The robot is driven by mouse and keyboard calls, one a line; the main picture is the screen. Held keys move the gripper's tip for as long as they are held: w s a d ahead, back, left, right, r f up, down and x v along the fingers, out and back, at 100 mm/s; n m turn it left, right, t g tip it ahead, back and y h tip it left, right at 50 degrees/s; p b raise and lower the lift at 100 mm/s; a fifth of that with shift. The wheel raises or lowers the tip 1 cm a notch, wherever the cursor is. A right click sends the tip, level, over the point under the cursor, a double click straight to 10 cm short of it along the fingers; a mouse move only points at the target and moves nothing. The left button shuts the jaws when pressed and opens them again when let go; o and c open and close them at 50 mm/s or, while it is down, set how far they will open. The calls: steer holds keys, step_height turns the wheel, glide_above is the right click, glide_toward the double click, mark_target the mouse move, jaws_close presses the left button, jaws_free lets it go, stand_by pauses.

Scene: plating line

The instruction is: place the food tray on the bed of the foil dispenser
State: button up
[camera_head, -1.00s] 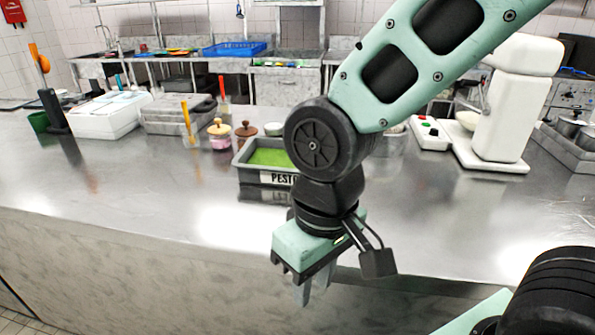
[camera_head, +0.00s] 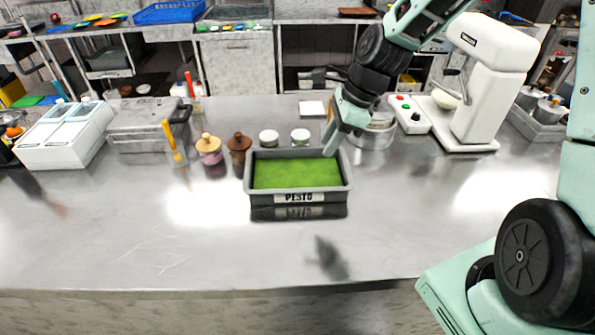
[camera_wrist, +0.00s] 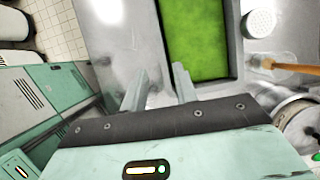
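The grey food tray (camera_head: 345,196), labelled PESTO and filled with green, stands on the steel counter in the head view. In the wrist view, part of its rim (camera_wrist: 236,40) and green filling show ahead of the fingers. My gripper (camera_head: 336,148) appears at the tray's back right corner in the head view; its height above the tray is unclear. In the wrist view, the two fingers of my gripper (camera_wrist: 160,76) are apart with nothing held between them. I cannot identify the foil dispenser with certainty.
A metal pot (camera_head: 372,138), a red-and-green-button box (camera_head: 410,114) and a white machine (camera_head: 485,90) stand to the right. The front counter (camera_head: 150,240) is mostly clear.

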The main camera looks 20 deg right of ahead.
steer(key=p, duration=0.2)
glide_toward(301, 184)
steer(key=s+a, duration=0.3)
steer(key=s, duration=0.1)
steer(key=shift+w+p+x, duration=0.2)
steer(key=shift+p+x, duration=0.35)
steer(key=shift+x, duration=0.9)
steer(key=shift+w+p+x, duration=0.2)
steer(key=shift+p+x, duration=0.35)
steer(key=shift+x, duration=0.9)
jaws_close()
steer(key=shift+r, duration=0.1)
